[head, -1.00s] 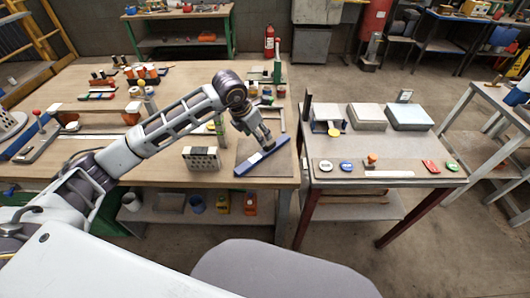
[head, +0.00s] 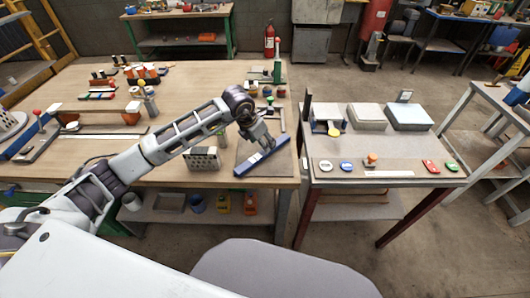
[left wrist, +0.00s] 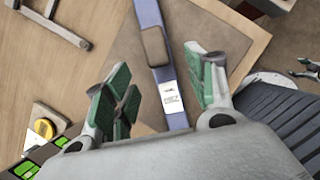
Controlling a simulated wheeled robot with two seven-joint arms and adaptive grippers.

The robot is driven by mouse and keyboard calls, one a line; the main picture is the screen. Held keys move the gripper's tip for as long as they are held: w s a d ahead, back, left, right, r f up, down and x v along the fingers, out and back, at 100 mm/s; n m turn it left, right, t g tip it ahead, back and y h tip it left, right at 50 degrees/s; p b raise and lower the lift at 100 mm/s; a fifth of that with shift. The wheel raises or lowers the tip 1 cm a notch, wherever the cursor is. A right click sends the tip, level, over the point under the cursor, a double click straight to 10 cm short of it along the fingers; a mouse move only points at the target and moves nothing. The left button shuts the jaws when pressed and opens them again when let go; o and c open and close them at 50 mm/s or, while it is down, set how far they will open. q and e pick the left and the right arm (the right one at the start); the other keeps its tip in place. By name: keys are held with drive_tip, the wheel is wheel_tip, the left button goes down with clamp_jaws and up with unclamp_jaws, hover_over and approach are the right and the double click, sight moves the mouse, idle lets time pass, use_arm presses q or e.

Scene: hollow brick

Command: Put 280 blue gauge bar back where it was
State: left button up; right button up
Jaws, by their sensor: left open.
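The blue gauge bar (head: 254,163) lies flat, slantwise, on a brown board at the right end of the long wooden bench. In the left wrist view the bar (left wrist: 178,120) shows a white label and a dark block on its face. My left gripper (head: 268,147) is just above the bar, open. In the left wrist view its green-padded fingers (left wrist: 168,92) stand on either side of the bar, apart from it.
A hollow brick (head: 202,158) stands left of the board (head: 280,166). Several small coloured pots (head: 267,93) and a metal frame sit behind. A side table (head: 400,178) to the right, across a narrow gap, holds grey blocks and coloured discs.

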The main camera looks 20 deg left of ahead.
use_arm(q)
drive_tip(key=shift+x, duration=2.35)
drive_tip(key=shift+r, duration=0.1)
clamp_jaws()
drive_tip(key=shift+r, duration=5.05)
